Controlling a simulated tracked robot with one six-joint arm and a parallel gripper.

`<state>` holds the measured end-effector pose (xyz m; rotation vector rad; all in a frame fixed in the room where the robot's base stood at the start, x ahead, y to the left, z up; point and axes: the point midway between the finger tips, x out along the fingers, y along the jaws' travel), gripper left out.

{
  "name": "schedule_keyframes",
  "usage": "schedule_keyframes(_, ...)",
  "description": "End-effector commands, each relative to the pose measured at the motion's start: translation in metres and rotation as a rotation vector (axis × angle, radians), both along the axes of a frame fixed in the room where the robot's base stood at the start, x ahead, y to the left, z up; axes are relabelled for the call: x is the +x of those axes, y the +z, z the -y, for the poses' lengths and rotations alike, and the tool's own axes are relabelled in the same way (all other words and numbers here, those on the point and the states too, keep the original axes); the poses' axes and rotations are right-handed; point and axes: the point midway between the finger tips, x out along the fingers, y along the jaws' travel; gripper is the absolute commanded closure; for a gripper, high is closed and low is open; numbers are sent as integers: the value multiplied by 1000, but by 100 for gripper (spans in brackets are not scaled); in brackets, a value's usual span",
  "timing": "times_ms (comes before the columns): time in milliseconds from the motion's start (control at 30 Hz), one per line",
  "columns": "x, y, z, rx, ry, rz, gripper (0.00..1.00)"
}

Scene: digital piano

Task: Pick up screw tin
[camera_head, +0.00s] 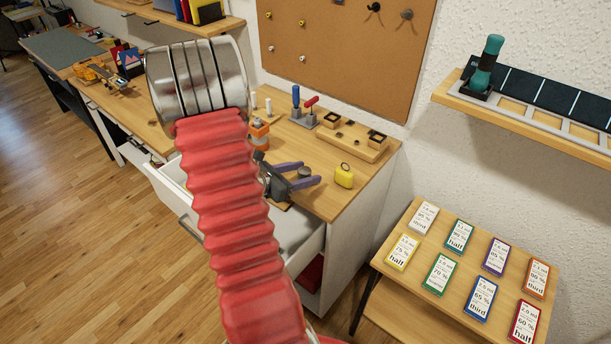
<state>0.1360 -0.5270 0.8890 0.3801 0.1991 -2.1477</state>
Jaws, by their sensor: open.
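A small grey round tin (304,173), which looks like the screw tin, sits on the wooden desk top (325,204) near its front edge. My gripper (311,171) has a dark body and two purple fingers pointing right. It is open, with the tin appearing between the fingers near their tips. I cannot tell whether either finger touches the tin. My red ribbed arm and its metal joint hide part of the desk and the gripper's wrist.
A yellow tag-like object (344,177) lies right of the tin. Behind are a wooden tray (352,139) and a stand with blue and red-handled tools (303,114). An open white drawer (297,232) juts out below. A low table (402,275) holds several cards.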

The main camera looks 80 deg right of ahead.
Motion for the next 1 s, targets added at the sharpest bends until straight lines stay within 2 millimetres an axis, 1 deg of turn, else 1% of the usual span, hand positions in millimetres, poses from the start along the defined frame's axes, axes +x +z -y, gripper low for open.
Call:
schedule_keyframes(200,-19,-11,20,1,-4,-1,47)
schedule_keyframes(367,-26,-16,31,0,-2,-1,47)
schedule_keyframes(900,-26,-16,32,0,-1,0,47)
schedule_keyframes(933,-26,-16,32,0,-1,0,48)
schedule_keyframes(1000,-26,-16,32,0,-1,0,53)
